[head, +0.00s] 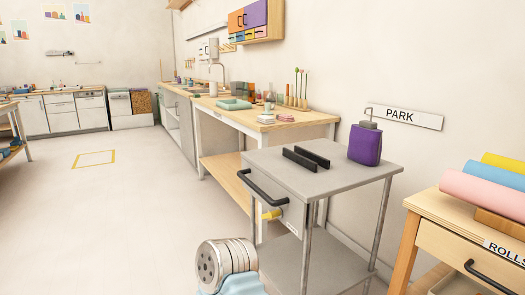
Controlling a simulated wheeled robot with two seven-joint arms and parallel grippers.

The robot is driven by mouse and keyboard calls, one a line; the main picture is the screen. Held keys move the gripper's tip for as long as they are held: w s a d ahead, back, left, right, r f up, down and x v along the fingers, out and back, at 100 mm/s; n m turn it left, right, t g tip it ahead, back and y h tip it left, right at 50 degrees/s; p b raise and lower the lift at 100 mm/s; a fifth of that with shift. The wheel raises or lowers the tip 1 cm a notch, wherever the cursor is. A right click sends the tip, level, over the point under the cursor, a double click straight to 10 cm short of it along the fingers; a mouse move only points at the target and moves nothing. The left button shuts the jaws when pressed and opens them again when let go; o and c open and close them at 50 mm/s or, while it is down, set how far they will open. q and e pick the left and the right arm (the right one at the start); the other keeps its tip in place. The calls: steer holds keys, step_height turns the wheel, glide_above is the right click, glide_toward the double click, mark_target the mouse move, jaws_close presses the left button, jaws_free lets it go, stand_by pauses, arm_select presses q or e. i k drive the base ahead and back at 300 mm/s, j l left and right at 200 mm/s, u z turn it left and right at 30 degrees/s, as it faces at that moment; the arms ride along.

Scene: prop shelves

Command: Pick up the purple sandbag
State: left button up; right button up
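The purple sandbag (365,145) stands upright on the top of a grey metal cart (340,177), near its back right corner. It has a dark top with a small grey loop or hook above it. Nothing is seen touching it except the cart top. Neither of my grippers can be made out in the head view.
Two black bars (305,158) lie on the cart top left of the sandbag. The cart has a black handle (262,188). A wooden cabinet (455,235) with coloured rolls (487,192) stands at right. A PARK sign (403,116) is behind. Open floor (110,215) lies left.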

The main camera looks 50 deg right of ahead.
mark_target(365, 140)
steer(key=i+z, duration=0.15)
steer(key=z, duration=0.35)
steer(key=i+j+z, duration=0.1)
steer(key=z, duration=0.35)
steer(key=i+j+z, duration=0.15)
steer(key=z, duration=0.35)
steer(key=i+j+z, duration=0.2)
steer(key=z, duration=0.3)
